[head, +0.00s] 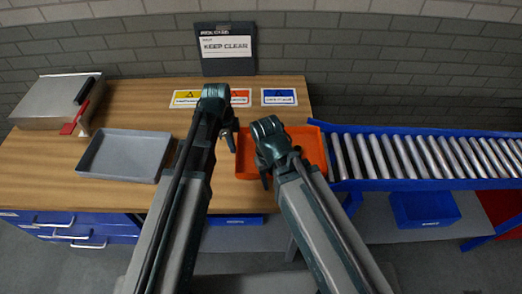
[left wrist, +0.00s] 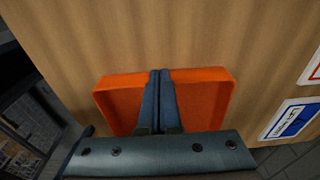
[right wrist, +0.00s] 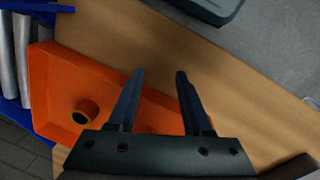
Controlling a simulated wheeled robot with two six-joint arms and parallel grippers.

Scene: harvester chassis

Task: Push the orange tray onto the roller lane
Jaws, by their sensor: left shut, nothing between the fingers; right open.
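The orange tray (head: 246,162) lies on the right end of the wooden table, its right side close to the roller lane (head: 430,157). It also shows in the left wrist view (left wrist: 207,95) and the right wrist view (right wrist: 60,75), where a small round brown piece (right wrist: 85,110) sits inside it. My left gripper (head: 230,143) is shut and empty at the tray's left side; its fingertips also show in the left wrist view (left wrist: 160,73). Whether they touch the tray I cannot tell. My right gripper (right wrist: 159,72) is open and empty above the tray, and its arm hides part of it.
A grey tray (head: 125,155) and a metal box with a red handle (head: 58,102) stand on the table's left. Label cards and a KEEP CLEAN sign (head: 227,48) are at the back. A blue bin (head: 425,208) sits below the lane. The visible rollers are clear.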

